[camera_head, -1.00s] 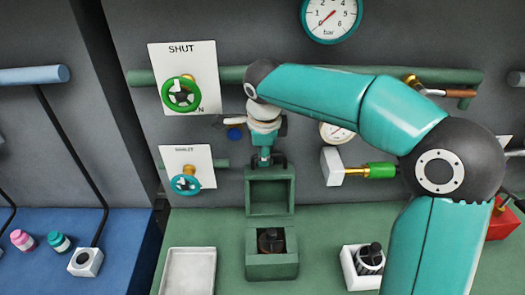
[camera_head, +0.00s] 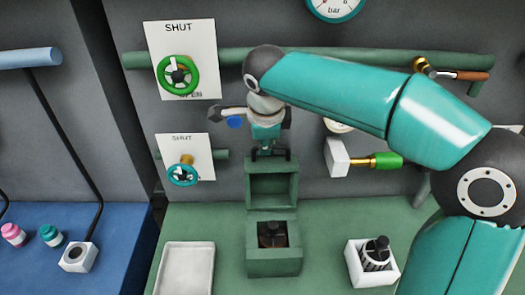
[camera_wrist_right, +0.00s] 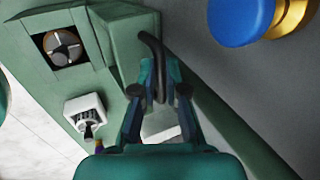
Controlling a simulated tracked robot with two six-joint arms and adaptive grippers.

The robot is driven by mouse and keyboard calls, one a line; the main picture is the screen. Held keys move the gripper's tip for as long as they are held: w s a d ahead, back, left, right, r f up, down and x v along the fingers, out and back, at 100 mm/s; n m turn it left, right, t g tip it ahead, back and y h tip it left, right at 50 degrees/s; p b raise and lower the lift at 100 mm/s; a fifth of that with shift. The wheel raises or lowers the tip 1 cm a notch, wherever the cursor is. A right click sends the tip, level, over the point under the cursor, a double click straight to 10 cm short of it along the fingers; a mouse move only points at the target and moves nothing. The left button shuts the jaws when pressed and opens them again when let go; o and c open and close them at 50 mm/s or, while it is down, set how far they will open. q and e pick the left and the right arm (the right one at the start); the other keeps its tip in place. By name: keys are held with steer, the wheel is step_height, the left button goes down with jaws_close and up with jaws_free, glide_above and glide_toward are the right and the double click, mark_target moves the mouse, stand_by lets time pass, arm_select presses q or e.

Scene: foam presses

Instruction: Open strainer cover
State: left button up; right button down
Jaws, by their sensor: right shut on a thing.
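The strainer is a green box (camera_head: 274,265) on the green bench, with a dark round part (camera_head: 272,234) inside its open top. Its green cover (camera_head: 272,187) stands raised upright behind the opening, against the wall side. My right gripper (camera_head: 268,153) is at the cover's top edge, pointing down. In the right wrist view, my right gripper's fingers (camera_wrist_right: 158,98) are closed around the black bar handle (camera_wrist_right: 150,45) of the cover. The open box with the dark cross-marked part (camera_wrist_right: 62,47) shows at upper left there. My left gripper is not in view.
A green handwheel (camera_head: 178,75) and a teal handwheel (camera_head: 182,174) are on the wall at left. A green-handled valve (camera_head: 388,160) is right of the cover. A white tray (camera_head: 187,270) and a white holder (camera_head: 358,268) with a black-topped part flank the box.

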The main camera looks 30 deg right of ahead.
steer(key=shift+s+a+r, duration=0.35)
steer(key=shift+s+a, duration=0.05)
steer(key=shift+s, duration=0.25)
steer(key=c, duration=1.2)
jaws_free()
steer(key=shift+f, duration=0.1)
steer(key=v, duration=1.2)
steer(key=shift+a, duration=0.1)
